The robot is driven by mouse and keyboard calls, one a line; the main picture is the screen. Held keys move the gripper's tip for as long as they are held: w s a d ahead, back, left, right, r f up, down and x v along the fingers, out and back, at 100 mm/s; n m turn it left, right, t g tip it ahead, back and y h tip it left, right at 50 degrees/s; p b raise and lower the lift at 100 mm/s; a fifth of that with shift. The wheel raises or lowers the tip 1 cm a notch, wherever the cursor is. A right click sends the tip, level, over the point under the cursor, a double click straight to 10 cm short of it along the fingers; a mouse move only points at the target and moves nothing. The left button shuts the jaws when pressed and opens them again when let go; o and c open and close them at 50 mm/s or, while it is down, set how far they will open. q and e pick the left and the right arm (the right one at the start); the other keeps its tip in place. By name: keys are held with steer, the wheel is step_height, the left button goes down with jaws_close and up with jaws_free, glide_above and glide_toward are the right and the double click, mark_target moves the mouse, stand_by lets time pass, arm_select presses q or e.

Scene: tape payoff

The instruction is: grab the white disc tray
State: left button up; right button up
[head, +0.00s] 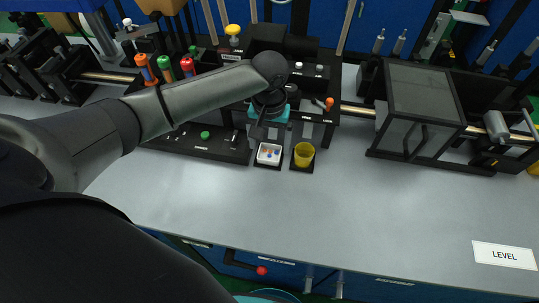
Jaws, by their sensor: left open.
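The white disc tray (269,148) is a small square tray with several coloured discs in it. It sits on a black base near the middle of the bench, left of a yellow cup. My left arm reaches in from the left, and its gripper (257,138) points down just above the tray's far left edge. The gripper is open. Its fingers look small and dark here, and I cannot tell whether one touches the tray. My right gripper is not in view.
The yellow cup (304,154) stands close to the tray's right. A black panel with a green button (205,135) lies to the left. A clear-walled box (420,110) stands to the right. The front of the grey bench (290,210) is clear up to a LEVEL card (504,255).

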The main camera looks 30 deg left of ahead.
mark_target(268, 155)
arm_select(q)
step_height(268, 155, down, 5)
steer(key=shift+s+a+f+b, duration=0.1)
steer(key=shift+s+a+b, duration=0.05)
steer(key=shift+b, duration=0.4)
steer(key=shift+c, duration=0.2)
steer(key=c, duration=1.1)
